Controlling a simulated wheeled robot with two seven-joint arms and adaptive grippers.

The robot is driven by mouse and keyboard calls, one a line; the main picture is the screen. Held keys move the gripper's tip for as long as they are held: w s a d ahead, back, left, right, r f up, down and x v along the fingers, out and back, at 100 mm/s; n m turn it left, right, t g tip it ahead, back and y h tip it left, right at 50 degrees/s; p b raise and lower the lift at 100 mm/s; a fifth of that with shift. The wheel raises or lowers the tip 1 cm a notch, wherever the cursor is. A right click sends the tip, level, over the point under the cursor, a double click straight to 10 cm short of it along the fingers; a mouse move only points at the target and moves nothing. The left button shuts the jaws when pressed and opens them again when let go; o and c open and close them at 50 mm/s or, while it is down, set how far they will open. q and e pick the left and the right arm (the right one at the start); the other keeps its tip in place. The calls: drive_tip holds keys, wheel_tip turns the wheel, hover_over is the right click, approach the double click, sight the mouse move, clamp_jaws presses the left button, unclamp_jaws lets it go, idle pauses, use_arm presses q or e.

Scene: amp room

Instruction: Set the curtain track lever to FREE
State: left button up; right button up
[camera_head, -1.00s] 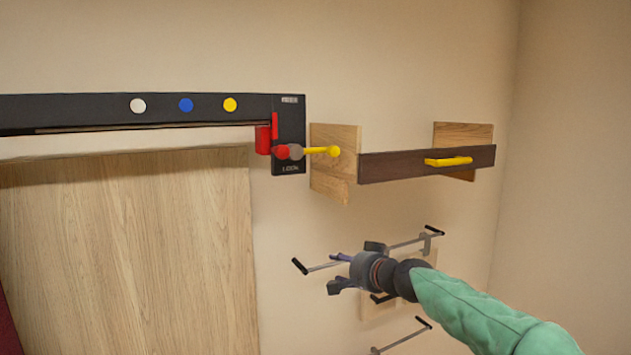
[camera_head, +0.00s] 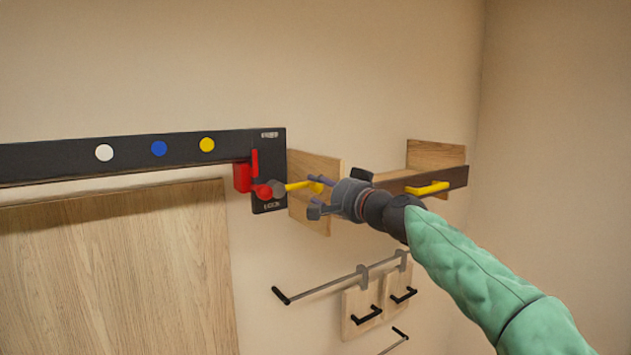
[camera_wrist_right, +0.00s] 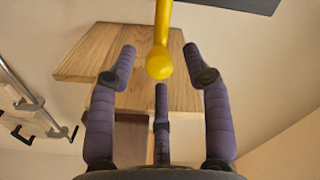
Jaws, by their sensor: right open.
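The yellow curtain track lever (camera_head: 298,185) sticks out from a grey and red pivot on the black end plate (camera_head: 269,142) of the track. A label at the plate's bottom seems to read LOCK; the top label is too small to read. In the right wrist view the lever's ball end (camera_wrist_right: 159,63) shows between the spread fingers. My right gripper (camera_head: 316,196) is open at the lever's ball end, and its fingers partly cover that end. It also shows in the wrist view (camera_wrist_right: 160,62), not closed on the lever. My left gripper is out of view.
The black track (camera_head: 125,154) with white, blue and yellow dots runs left above a wooden panel (camera_head: 115,270). A wooden bracket (camera_head: 308,215) is behind my fingers. A dark shelf with a yellow handle (camera_head: 427,188) is right. A metal rod (camera_head: 325,285) with black ends is below.

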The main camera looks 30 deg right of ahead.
drive_tip(key=shift+w+a+p, duration=0.1)
drive_tip(key=shift+w+p, duration=0.25)
drive_tip(key=shift+w, duration=1.1)
drive_tip(key=shift+s, duration=0.1)
clamp_jaws()
